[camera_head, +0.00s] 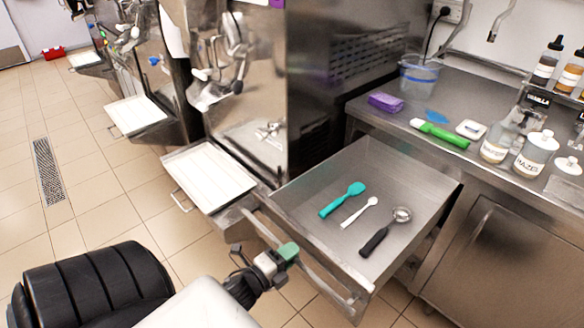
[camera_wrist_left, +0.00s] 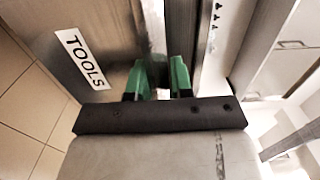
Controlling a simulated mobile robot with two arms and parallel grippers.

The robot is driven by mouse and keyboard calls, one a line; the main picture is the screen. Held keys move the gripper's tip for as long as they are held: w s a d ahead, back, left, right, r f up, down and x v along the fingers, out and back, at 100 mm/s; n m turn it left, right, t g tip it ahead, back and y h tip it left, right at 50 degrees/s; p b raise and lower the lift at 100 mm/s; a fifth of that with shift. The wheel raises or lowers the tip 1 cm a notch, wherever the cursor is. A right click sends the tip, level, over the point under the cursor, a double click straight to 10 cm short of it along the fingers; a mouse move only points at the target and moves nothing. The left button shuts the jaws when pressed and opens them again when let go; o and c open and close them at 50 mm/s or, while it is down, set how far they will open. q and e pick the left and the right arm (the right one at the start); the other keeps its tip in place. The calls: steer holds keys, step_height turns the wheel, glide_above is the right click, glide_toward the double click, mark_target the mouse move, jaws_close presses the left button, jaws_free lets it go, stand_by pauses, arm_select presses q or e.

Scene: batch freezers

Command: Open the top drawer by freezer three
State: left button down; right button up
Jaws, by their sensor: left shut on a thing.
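The top drawer (camera_head: 310,195) by the freezer is pulled out from under the steel counter in the head view. Inside lie a teal spatula (camera_head: 343,199), a small white spatula (camera_head: 359,212) and a scoop with a black handle (camera_head: 385,233). My left gripper (camera_head: 287,252) is at the drawer's front, its green fingertips at the handle bar. In the left wrist view the green fingers (camera_wrist_left: 160,76) are shut on the handle, beside a drawer front with a "TOOLS" label (camera_wrist_left: 85,60). The fingers hide part of the handle. My right gripper is not in view.
Steel batch freezers (camera_head: 245,80) stand in a row at the left, with white trays (camera_head: 208,176) sticking out low in front. The counter holds a purple sponge (camera_head: 386,102), a green-handled tool (camera_head: 440,133) and several bottles (camera_head: 535,152).

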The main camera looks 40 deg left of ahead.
arm_select(q)
steer(key=c, duration=1)
jaws_free()
steer(key=s+b, duration=0.1)
steer(key=s, duration=0.9)
steer(key=shift+s+a, duration=0.4)
